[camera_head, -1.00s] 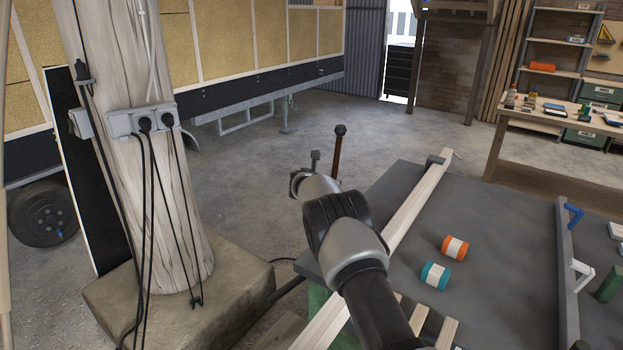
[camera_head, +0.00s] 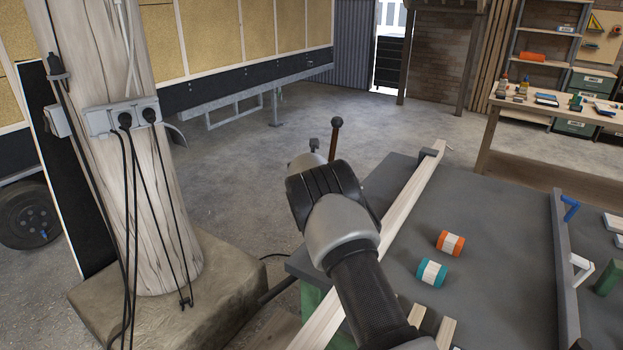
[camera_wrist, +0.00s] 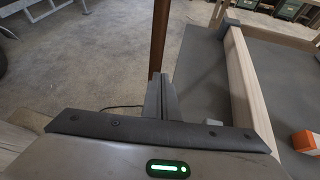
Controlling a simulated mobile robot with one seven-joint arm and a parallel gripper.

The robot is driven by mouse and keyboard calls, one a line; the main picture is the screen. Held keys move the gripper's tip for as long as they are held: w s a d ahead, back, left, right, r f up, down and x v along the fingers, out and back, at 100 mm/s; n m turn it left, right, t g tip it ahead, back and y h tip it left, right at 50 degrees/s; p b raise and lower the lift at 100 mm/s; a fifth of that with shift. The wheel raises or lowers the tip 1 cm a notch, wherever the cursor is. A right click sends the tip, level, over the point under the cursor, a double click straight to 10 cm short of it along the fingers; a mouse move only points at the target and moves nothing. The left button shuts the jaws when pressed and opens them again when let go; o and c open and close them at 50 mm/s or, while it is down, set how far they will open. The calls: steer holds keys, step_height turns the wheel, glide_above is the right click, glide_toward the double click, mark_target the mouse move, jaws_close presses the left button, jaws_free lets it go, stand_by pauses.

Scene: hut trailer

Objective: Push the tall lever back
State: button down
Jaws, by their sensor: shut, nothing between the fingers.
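The tall lever (camera_head: 333,142) is a thin brown rod with a dark ball knob on top, standing nearly upright beyond my arm in the head view. Its lower part is hidden behind my wrist. In the wrist view the brown rod (camera_wrist: 158,35) rises straight ahead of my gripper (camera_wrist: 160,98), whose fingers are together and empty. The fingertips are right at the rod in that view; I cannot tell whether they touch it. In the head view my arm hides the fingers.
A dark grey workbench (camera_head: 490,225) lies right of my arm, with a pale wooden beam (camera_head: 405,205) along its side. An orange-banded cylinder (camera_head: 450,243) and a teal-banded cylinder (camera_head: 432,272) lie on it. A thick wooden post (camera_head: 150,210) stands left. Open floor lies behind the lever.

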steer(key=a+f+b+v, duration=0.1)
steer(key=v, duration=1.5)
steer(key=shift+a+b, duration=0.3)
steer(key=shift+b, duration=0.05)
steer(key=shift+s+r, duration=0.1)
steer(key=shift+r, duration=0.05)
